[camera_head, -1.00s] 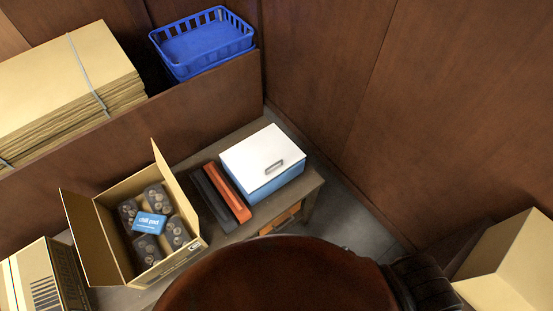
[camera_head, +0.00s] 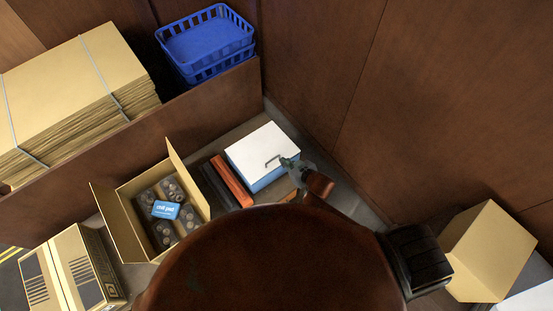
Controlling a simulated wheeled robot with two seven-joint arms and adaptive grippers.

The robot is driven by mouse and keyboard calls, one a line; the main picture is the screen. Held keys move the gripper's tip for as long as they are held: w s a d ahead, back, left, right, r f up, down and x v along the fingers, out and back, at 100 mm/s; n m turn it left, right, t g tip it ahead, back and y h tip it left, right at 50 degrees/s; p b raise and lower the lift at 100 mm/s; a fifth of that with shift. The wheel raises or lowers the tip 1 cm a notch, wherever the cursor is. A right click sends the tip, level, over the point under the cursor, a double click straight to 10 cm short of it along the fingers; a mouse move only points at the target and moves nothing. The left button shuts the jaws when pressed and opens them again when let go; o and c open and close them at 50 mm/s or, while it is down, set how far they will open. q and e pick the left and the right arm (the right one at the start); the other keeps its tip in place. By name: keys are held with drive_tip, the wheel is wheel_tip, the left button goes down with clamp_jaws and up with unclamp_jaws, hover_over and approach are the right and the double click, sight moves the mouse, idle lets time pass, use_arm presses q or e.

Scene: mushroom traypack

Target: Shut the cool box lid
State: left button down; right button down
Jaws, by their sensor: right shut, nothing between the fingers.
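The cool box (camera_head: 270,181) stands on the bench, with a blue body and a white lid (camera_head: 259,143). The lid lies flat on the body and looks closed. A grey handle (camera_head: 271,162) sits near the lid's front edge. My right gripper (camera_head: 285,162) is at that front edge, right beside the handle. It is shut and holds nothing; whether it touches the lid cannot be told. My left gripper is not in view.
Left of the cool box lie an orange bar (camera_head: 232,181) and a dark bar (camera_head: 213,185). An open carton (camera_head: 124,221) holds mushroom packs and a blue chill pack (camera_head: 165,210). Blue crates (camera_head: 206,47) and flat cardboard (camera_head: 75,90) are behind a wooden partition.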

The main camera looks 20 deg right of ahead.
hover_over(277, 167)
wheel_tip(277, 167, down, 4)
drive_tip(key=f, duration=0.2)
drive_tip(key=shift+w+a+f, duration=0.15)
drive_tip(key=shift+w+f, duration=0.1)
drive_tip(key=shift+f, duration=0.1)
drive_tip(key=shift+w+f, duration=0.15)
drive_tip(key=shift+f, duration=0.6)
drive_tip(key=shift+s+f+b, duration=0.15)
drive_tip(key=shift+f+b, duration=0.2)
drive_tip(key=shift+f, duration=0.4)
drive_tip(key=shift+s+f+b, duration=0.1)
drive_tip(key=shift+f+b, duration=0.25)
drive_tip(key=shift+f, duration=0.35)
drive_tip(key=shift+r, duration=0.1)
